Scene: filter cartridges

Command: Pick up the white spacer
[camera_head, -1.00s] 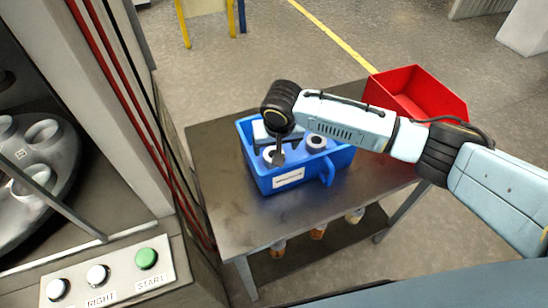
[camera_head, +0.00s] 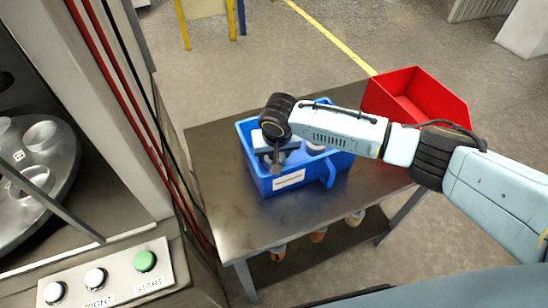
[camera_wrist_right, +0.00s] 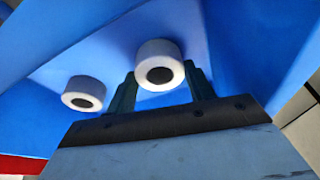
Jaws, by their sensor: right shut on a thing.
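A white spacer (camera_wrist_right: 160,65), a short ring with a dark hole, sits between the two fingers of my right gripper (camera_wrist_right: 162,90) in the right wrist view. The gripper is shut on it. A second white spacer (camera_wrist_right: 83,94) lies to its left on the blue bin floor, apart from the fingers. In the head view my right gripper (camera_head: 276,162) reaches down into the blue bin (camera_head: 290,182), and its wrist hides most of the contents. Part of one white spacer (camera_head: 315,149) shows beside my arm. My left gripper is not in view.
The blue bin stands on a dark metal table (camera_head: 225,205). A red bin (camera_head: 430,105) stands at the table's back right. A machine with a control panel (camera_head: 110,278) is at the left. The table's front left is clear.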

